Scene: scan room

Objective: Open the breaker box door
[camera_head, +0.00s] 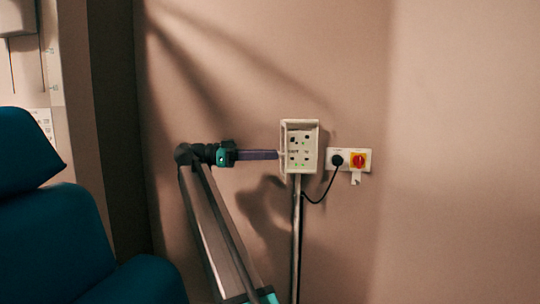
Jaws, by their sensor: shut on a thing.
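The breaker box (303,126) is a small pale box on the wall, right of the picture's middle. Its front shows dark switches or openings and small green lights. A thin pale strip at its left side looks like the breaker box door (283,135), seen nearly edge-on; how far it stands open is hard to tell. My gripper (278,155) reaches in from the left with long purple fingers. The fingers are closed together, with their tips at the box's left edge, on what looks like the door. The exact grip is too small to see.
A white plate (346,153) with a black plug and a red-and-yellow switch is close on the box's right, with a black cable below. A vertical conduit (296,230) runs down from the box. A teal chair (60,245) fills the lower left. The wall at right is bare.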

